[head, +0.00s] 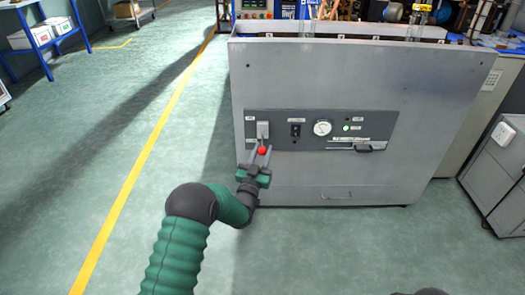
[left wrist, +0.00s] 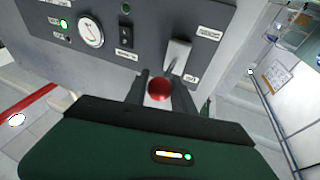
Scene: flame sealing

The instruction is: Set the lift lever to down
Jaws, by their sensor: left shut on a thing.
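The lift lever has a red ball knob (head: 262,150) and sits at the left end of the dark control panel (head: 285,118) on the grey machine. Its light mounting plate (head: 263,130) shows above the knob. My left gripper (head: 260,157) reaches the lever from below, with its two fingers on either side of the red knob. In the left wrist view the red knob (left wrist: 159,89) lies between the fingers, and the grey lever housing (left wrist: 177,55) is just beyond. My left gripper is shut on the knob. My right gripper is not in view.
The panel also carries a black switch (head: 295,130), a round gauge (head: 322,128), a green light (head: 346,128) and a black handle (head: 364,148). A grey cabinet (head: 495,170) stands at the right. The green floor left of the machine is clear.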

